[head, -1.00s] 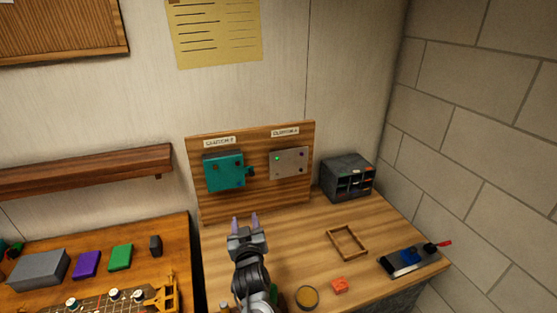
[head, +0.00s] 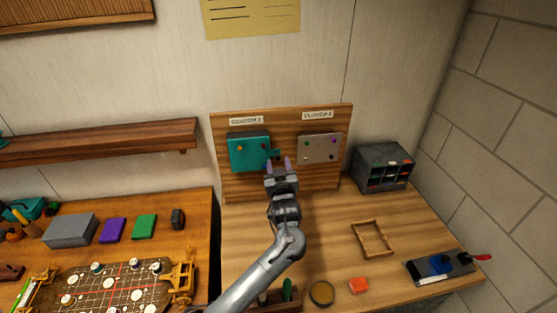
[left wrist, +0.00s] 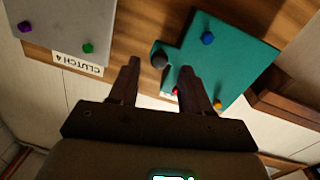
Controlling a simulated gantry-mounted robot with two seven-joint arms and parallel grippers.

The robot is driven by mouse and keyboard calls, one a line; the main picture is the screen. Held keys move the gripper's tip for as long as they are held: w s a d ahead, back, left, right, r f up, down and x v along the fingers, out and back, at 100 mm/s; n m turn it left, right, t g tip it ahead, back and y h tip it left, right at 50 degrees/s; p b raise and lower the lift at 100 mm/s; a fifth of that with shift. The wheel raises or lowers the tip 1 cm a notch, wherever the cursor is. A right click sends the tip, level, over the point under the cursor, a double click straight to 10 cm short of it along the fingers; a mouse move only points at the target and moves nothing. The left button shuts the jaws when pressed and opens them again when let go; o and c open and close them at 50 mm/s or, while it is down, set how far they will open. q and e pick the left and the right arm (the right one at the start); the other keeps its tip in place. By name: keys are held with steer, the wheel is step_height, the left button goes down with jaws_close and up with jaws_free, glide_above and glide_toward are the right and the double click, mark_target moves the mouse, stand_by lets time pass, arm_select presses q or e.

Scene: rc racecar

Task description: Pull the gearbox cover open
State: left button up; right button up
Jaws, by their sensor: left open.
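A teal plate (head: 249,152), which looks like the gearbox cover, is on the upright wooden board. It also shows in the left wrist view (left wrist: 228,65), with coloured studs and a dark round knob (left wrist: 160,60) on a tab at its edge. My left gripper (head: 278,163) is open in front of the board, by the tab side of the plate. In the left wrist view its fingertips (left wrist: 160,68) appear on either side of the knob. I cannot tell the remaining depth or whether they touch it. My right gripper is not in view.
A grey plate (head: 319,148) is on the same board to the right. A wooden shelf (head: 100,142) is on the wall at left.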

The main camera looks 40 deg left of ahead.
arm_select(q)
steer(key=shift+x, duration=1.15)
jaws_close()
steer(key=shift+d, duration=0.1)
